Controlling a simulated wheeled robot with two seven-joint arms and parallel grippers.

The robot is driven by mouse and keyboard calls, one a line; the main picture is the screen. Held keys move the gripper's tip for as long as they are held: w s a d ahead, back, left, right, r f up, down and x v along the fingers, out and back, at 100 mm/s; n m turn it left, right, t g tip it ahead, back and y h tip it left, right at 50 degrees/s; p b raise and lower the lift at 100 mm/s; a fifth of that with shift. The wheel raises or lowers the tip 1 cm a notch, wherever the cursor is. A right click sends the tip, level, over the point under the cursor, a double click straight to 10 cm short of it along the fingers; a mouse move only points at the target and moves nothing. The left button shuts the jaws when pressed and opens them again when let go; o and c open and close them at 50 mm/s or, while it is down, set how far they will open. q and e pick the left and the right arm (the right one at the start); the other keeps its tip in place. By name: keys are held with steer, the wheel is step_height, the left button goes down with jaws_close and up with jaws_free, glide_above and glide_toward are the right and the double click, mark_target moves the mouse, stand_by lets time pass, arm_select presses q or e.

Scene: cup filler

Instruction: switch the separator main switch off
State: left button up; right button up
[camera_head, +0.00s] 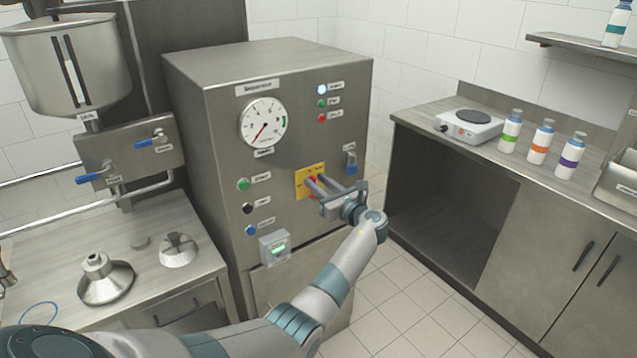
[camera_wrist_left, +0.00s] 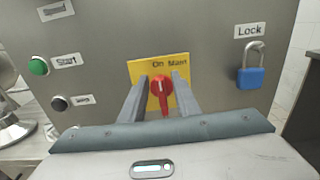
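The separator (camera_head: 215,125) is a grey metal cabinet. On its front, the red main switch (camera_head: 313,180) sits on a yellow plate (camera_head: 301,193). In the left wrist view the red switch (camera_wrist_left: 161,88) has its handle pointing down, and the yellow plate (camera_wrist_left: 140,69) reads "On" and "Main" along its top. The plate's lower part is hidden. My left gripper (camera_head: 312,186) is at the switch with its fingers open, one on each side of the red handle. The left wrist view shows the fingers (camera_wrist_left: 160,84) with visible gaps to the handle. My right gripper is not in view.
A blue padlock (camera_wrist_left: 250,77) marked "Lock" hangs right of the plate. Green (camera_head: 243,184), black (camera_head: 247,208) and blue (camera_head: 251,230) buttons are left of it. A pressure gauge (camera_head: 263,123) is above. A counter with bottles (camera_head: 541,141) stands at right.

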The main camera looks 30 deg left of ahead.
arm_select(q)
jaws_close()
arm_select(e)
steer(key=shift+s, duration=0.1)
arm_select(q)
steer(key=shift+n+b, duration=0.3)
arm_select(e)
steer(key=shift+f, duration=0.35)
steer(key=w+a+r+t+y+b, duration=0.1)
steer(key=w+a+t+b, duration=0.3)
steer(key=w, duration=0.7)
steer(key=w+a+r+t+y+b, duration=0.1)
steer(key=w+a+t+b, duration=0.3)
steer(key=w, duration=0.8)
arm_select(q)
steer(key=shift+s+a+f+n+b, duration=0.1)
steer(key=shift+s+f+n+b, duration=0.25)
steer(key=shift+n+b, duration=1.85)
steer(key=shift+s+a+f+n+b, duration=0.25)
steer(key=shift+n+b, duration=0.6)
steer(key=shift+n, duration=2.75)
steer(key=shift+s+f+n+b, duration=0.4)
steer(key=shift+n+b, duration=1.1)
steer(key=shift+n, duration=1.4)
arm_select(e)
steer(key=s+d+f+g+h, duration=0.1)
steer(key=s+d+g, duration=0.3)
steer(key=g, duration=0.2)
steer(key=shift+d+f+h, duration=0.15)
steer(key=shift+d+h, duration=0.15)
